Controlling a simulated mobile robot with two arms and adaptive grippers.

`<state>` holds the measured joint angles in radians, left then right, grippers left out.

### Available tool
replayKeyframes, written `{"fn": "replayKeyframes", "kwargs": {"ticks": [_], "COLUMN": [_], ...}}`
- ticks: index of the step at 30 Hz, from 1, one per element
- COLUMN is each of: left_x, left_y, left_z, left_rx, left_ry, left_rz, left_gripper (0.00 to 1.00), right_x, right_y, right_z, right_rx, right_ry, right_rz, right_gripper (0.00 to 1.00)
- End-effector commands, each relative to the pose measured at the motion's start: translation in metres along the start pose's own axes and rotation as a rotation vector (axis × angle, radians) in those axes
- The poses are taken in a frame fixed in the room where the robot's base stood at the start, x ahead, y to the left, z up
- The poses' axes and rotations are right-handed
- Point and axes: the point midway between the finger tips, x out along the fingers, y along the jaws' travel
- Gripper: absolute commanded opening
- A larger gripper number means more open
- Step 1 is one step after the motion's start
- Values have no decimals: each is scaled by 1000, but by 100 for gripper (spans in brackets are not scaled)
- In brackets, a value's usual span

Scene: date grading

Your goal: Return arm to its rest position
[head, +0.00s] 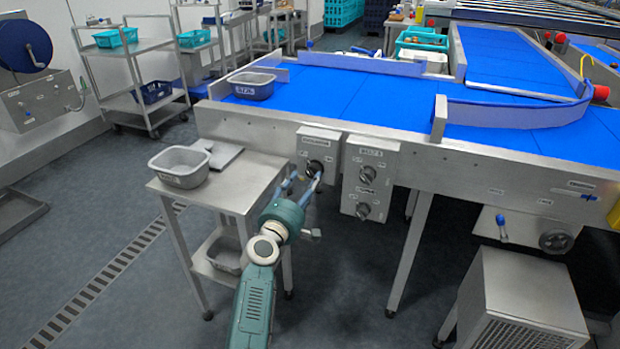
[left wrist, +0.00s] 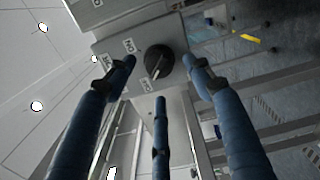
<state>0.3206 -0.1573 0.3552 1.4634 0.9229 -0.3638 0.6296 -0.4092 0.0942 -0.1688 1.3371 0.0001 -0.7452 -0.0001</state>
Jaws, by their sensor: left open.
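My left gripper (head: 305,176) is open, its blue fingers pointing at the control box (head: 318,145) on the front of the conveyor. A black rotary knob (head: 316,168) sits on that box, right at the fingertips. In the left wrist view the knob (left wrist: 158,66) shows between the spread fingers, with one more finger below it. I cannot tell whether any finger touches the knob. My green left arm (head: 258,290) reaches up from the bottom of the head view. My right gripper is in no view.
A steel side table (head: 228,190) with a grey tub (head: 178,168) stands left of the arm. A second box (head: 368,180) with two knobs hangs to the right. A grey tub (head: 250,88) sits on the blue belt (head: 340,95). Open floor (head: 100,210) lies at left.

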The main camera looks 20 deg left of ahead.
Motion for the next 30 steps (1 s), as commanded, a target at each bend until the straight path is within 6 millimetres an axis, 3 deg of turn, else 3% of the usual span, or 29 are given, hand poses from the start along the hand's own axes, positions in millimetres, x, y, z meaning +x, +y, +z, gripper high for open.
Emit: {"fn": "replayKeyframes", "kwargs": {"ticks": [6,22,26,30], "left_x": [-22,-23,-32,-72], "left_y": [0,-3,-34,-112], "left_z": [0,2,11,24], "left_rx": [-1,11,117,362], "left_ry": [0,-1,-12,-66], "left_rz": [0,-14,-125,-359], "left_gripper": [52,52,52,52], "right_x": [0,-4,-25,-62], "right_y": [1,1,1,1], "right_z": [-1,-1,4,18], "right_rx": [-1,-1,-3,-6], "right_ry": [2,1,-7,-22], "right_rz": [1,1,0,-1], "right_gripper": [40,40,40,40]}}
